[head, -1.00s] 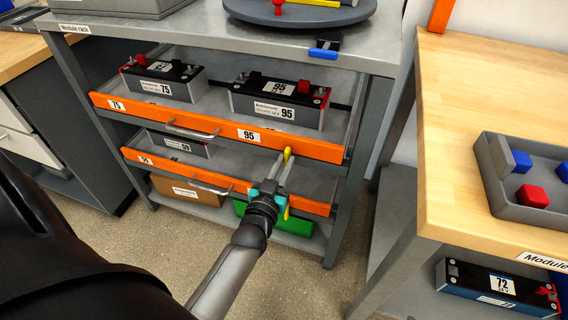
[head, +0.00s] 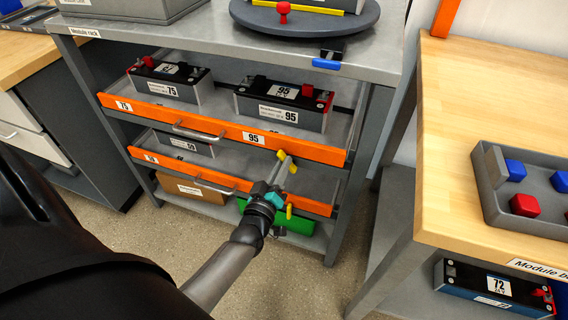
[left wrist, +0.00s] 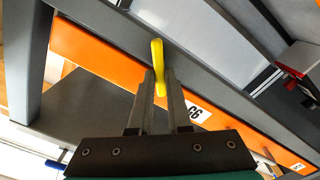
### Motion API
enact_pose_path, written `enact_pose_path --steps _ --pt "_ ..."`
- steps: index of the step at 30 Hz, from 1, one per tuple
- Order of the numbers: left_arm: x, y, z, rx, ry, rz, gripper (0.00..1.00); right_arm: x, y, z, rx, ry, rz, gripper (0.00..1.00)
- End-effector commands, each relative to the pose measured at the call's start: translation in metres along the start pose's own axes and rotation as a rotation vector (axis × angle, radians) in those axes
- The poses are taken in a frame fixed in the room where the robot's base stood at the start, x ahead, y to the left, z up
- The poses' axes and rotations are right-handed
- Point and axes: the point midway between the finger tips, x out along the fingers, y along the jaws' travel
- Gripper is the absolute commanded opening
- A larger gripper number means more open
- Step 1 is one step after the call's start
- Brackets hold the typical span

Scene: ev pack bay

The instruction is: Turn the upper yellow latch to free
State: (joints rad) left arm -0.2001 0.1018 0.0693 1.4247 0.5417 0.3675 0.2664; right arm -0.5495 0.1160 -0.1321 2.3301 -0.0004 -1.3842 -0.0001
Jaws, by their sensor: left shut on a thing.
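The upper yellow latch (head: 293,169) is at the right end of the upper orange drawer front (head: 215,126). In the left wrist view the latch (left wrist: 158,55) stands between the two fingers. My left gripper (head: 283,163) is shut on it, and its fingers hide the latch's middle in the head view. There the latch lies slanted, with yellow showing on both sides of the fingers. A lower yellow latch (head: 289,211) sits below, by the right end of the lower orange drawer front (head: 225,192). My right gripper is not in view.
Battery modules marked 75 (head: 172,80) and 95 (head: 284,104) lie in the upper drawer. A green box (head: 302,225) and a cardboard box (head: 192,189) are on the bottom shelf. A wooden bench (head: 470,120) stands right. The floor before the rack is open.

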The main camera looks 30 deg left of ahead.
Motion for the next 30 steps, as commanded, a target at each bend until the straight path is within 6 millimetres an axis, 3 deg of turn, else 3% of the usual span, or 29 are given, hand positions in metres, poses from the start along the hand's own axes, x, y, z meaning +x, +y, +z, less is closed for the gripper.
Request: enact_pose_path --steps 15,30 --pt "0.000 -0.012 0.004 -0.488 0.000 -0.001 0.00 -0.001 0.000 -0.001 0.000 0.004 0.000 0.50" --pt "0.000 -0.018 0.009 -0.842 -0.001 -0.001 0.00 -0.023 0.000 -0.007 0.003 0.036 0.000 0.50"
